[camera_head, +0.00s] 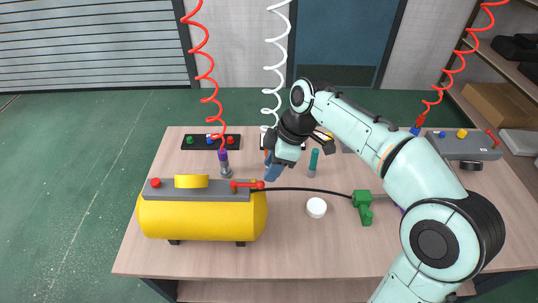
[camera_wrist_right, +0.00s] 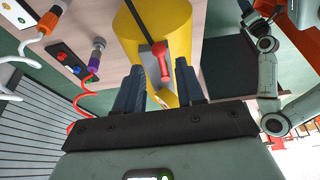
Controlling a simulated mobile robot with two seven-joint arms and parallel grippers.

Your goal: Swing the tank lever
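The yellow tank (camera_head: 205,222) lies on its side at the front left of the table, with a grey top plate. Its red lever (camera_head: 246,184) sits at the right end of that plate. My right gripper (camera_head: 272,168) is just behind and right of the lever in the head view, partly hidden by its own wrist. The red lever (camera_wrist_right: 161,62) shows ahead, in line with the gap, against the yellow tank (camera_wrist_right: 178,25). My left gripper is not in the head view.
A black hose runs from the tank to a green tool (camera_head: 363,205). A white round cap (camera_head: 316,207) and a teal-topped cylinder (camera_head: 313,162) stand right of the tank. A purple-topped fitting (camera_head: 224,165) stands behind it, below a red coiled hose (camera_head: 208,75).

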